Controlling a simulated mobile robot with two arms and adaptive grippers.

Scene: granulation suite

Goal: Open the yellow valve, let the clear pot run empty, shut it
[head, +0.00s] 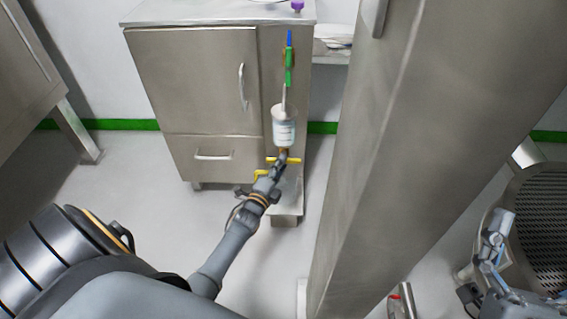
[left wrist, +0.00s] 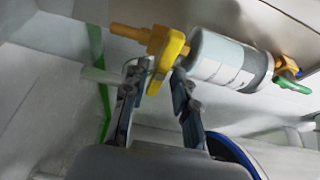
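The clear pot (head: 284,128), with a white label, is mounted upright on the front of a steel cabinet. It also shows in the left wrist view (left wrist: 225,62). The yellow valve (left wrist: 168,62) sits on a brass fitting at the pot's lower end; its yellow parts also show in the head view (head: 292,160). My left gripper (left wrist: 157,76) is open, its fingertips on either side of the yellow handle with a visible gap. I cannot tell if either finger touches it. The pot's liquid level is not readable. My right gripper (head: 495,238) is at the far right, too unclear to judge.
A green handle (head: 289,66) is on the line above the pot. The steel cabinet (head: 195,85) stands behind, and a low metal stand (head: 287,207) is below the valve. A large steel column (head: 385,150) stands right of my left arm. Floor left is clear.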

